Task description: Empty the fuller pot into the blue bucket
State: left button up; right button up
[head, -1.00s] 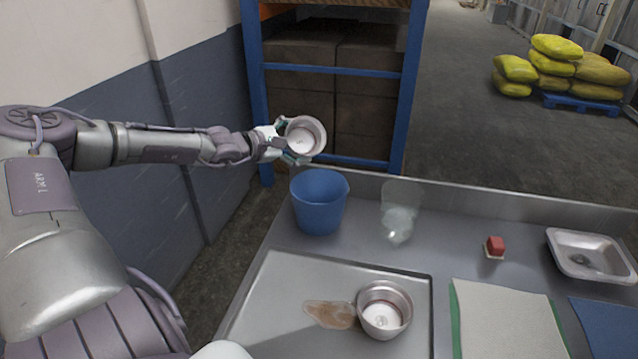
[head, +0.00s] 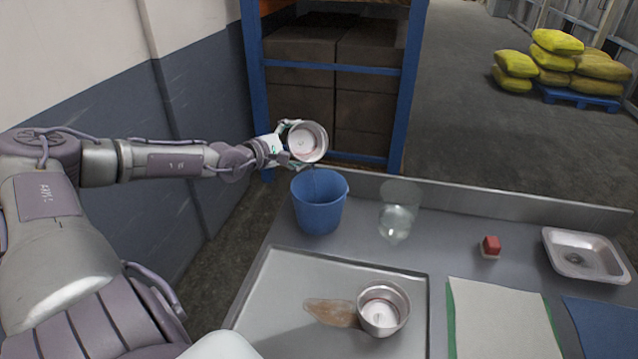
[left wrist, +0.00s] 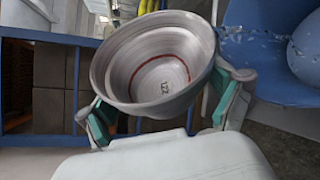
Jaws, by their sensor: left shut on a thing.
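My left gripper (head: 283,145) is shut on a metal pot (head: 308,142) and holds it above the blue bucket (head: 320,202), apart from it. The held pot is tilted, its mouth facing the head camera. In the left wrist view the gripper (left wrist: 160,112) has fingers on both sides of the pot (left wrist: 112,62); a red ring and a small label show inside, and I see no contents. The bucket stands upright on the counter; its bottom is hidden. A second metal pot (head: 383,309) stands upright on the tray, a label visible on its floor. My right gripper is not in view.
The tray (head: 283,277) has a brown patch (head: 331,312) beside the second pot. A clear glass (head: 397,217), a small red block (head: 490,246), a metal dish (head: 578,253) and cloths (head: 500,318) lie to the right. A blue rack (head: 396,110) stands behind the bucket.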

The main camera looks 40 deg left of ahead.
aim_at(306, 148)
pick_arm(q)
jog(key=shift+d+r, duration=0.1)
jog(key=shift+d, duration=0.05)
jog(key=shift+s+d+r+m+p, duration=0.2)
jog(key=shift+d+m+p, duration=0.25)
jog(key=shift+p, duration=0.35)
jog(key=shift+s+d+f+m+t+y+p, duration=0.15)
jog(key=shift+d+f+m+t+y+p, duration=0.15)
jog(key=shift+d+f+m+t+p, duration=0.25)
dwell(0.7)
jog(key=shift+s+r, duration=0.1)
jog(key=shift+r, duration=0.2)
jog(key=shift+d+m+p, duration=0.25)
jog(key=shift+m+p, duration=0.15)
jog(key=shift+p, duration=0.2)
jog(key=shift+s+d+r+m+t+p, duration=0.2)
jog(key=shift+d+r+m+t+p, duration=0.1)
jog(key=shift+p, duration=0.55)
jog(key=shift+s+d+r+m, duration=0.1)
jog(key=shift+d+m, duration=0.05)
jog(key=shift+m, duration=0.35)
